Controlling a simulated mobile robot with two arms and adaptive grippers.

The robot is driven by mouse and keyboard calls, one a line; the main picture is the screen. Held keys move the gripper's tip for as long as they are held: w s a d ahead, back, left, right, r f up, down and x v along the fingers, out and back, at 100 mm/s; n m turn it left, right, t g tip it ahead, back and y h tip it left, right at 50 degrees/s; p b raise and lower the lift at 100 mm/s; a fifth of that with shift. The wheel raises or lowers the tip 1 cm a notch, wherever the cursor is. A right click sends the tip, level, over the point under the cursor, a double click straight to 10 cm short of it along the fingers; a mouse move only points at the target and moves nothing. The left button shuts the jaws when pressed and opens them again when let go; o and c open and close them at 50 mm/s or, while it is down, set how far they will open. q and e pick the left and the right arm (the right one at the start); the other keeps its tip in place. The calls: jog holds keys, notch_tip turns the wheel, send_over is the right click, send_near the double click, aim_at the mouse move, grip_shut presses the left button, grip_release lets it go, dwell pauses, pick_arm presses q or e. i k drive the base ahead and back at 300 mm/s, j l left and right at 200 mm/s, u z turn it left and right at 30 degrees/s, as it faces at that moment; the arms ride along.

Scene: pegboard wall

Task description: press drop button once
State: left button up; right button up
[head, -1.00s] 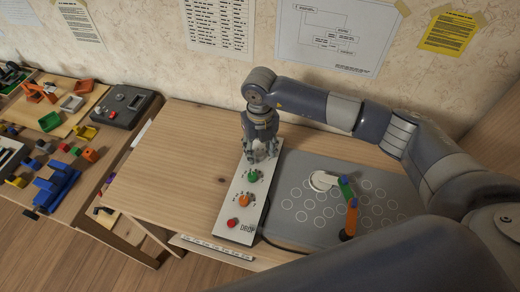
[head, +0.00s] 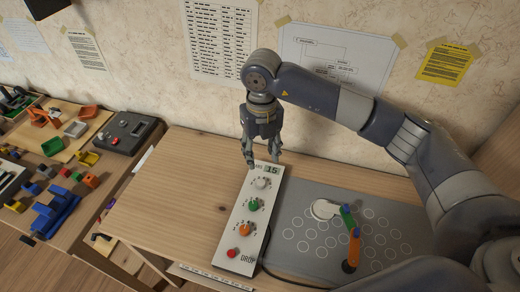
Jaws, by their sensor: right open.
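The red drop button (head: 232,253) sits at the near end of a white control panel (head: 235,224), beside the printed word DROP. The panel also carries a white knob (head: 262,183), a green knob (head: 254,205), an orange knob (head: 244,230) and a small display reading 15 (head: 272,169). My right gripper (head: 262,162) is open and points down over the panel's far end, by the display and white knob, well away from the red button. I cannot tell whether it touches the panel. My left gripper is not in view.
A grey mat (head: 318,240) with printed circles lies right of the panel, bearing a small jointed arm with green and orange links (head: 354,248). Bare wood (head: 185,195) is free left of the panel. Another table with blocks and a dark box (head: 125,132) stands further left.

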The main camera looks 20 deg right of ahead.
aim_at(231, 254)
jog(key=k, duration=1.5)
